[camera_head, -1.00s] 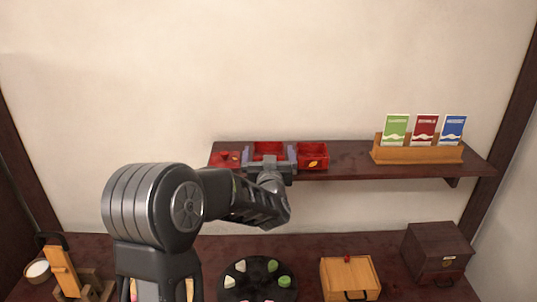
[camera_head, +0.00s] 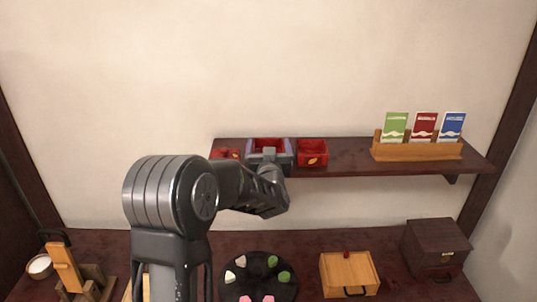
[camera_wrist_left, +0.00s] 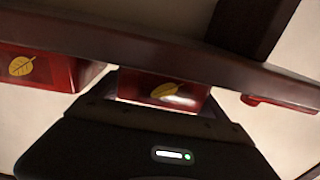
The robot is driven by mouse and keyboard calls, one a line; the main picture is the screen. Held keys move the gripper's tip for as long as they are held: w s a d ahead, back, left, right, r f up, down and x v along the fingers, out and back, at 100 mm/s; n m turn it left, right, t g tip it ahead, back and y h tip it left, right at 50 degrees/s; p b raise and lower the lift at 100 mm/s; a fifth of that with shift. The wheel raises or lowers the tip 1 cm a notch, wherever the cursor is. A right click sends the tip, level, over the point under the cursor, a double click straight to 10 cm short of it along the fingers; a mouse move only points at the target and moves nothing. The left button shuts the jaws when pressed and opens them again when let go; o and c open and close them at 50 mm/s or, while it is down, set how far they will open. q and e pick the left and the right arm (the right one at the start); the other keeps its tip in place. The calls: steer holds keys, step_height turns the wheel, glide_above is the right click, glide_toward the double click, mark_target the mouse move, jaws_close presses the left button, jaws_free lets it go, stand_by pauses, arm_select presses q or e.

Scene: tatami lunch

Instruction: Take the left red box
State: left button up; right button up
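The left red box (camera_head: 268,144) is an open-topped box on the wall shelf, with a yellow leaf mark on its front in the left wrist view (camera_wrist_left: 165,92). My left gripper (camera_head: 269,157) is at this box, with a grey finger at each side of it. The frames do not show whether the fingers press on the box or stand slightly apart. The gripper hides the lower front of the box in the head view. A second red box (camera_head: 312,150) with a leaf mark stands just to the right. My right gripper is not in view.
A low red item (camera_head: 226,154) lies on the shelf (camera_head: 350,164) left of the gripper, partly hidden. A wooden rack (camera_head: 417,152) holds three cards at right. Below are a round black tray (camera_head: 257,290), a wooden box (camera_head: 349,270) and a dark chest (camera_head: 436,247).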

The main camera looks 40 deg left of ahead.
arm_select(q)
steer(key=c, duration=1)
steer(key=shift+r, duration=0.1)
step_height(320, 180, up, 10)
steer(key=shift+f+b, duration=0.1)
steer(key=shift+b, duration=0.2)
stand_by(0.3)
